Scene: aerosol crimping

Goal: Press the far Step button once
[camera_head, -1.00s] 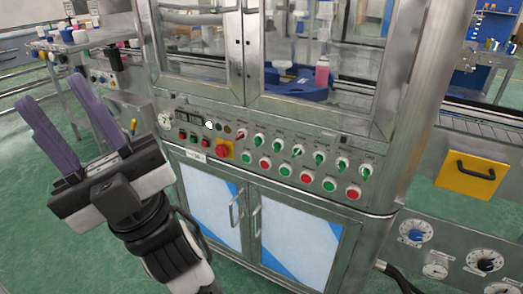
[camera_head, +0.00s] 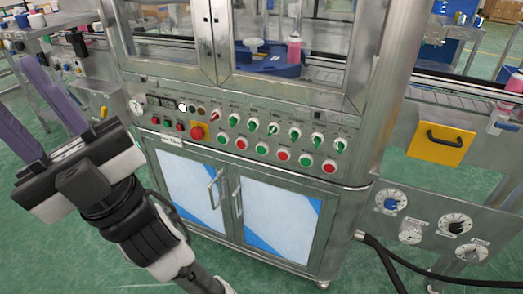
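The machine's control panel (camera_head: 245,125) crosses the middle of the view. It has an upper row of turn switches, one red-handled (camera_head: 214,115) and several green-handled (camera_head: 273,127). Below runs a row of round green (camera_head: 221,138) and red (camera_head: 241,144) push buttons. At its left are small red buttons (camera_head: 180,125) and a red emergency stop (camera_head: 197,132) on a yellow plate. The labels are too small to read, so I cannot tell which button is Step. My gripper (camera_head: 14,90) is at the far left, purple fingers apart and empty, away from the panel. Its left fingertip is cut off.
Cabinet doors (camera_head: 275,213) with metal handles are below the panel, glass doors above. A yellow hatch with a black handle (camera_head: 441,146) and a knob panel (camera_head: 430,222) are at right. A bench with bottles (camera_head: 50,40) stands at back left. Green floor (camera_head: 75,245) is open in front.

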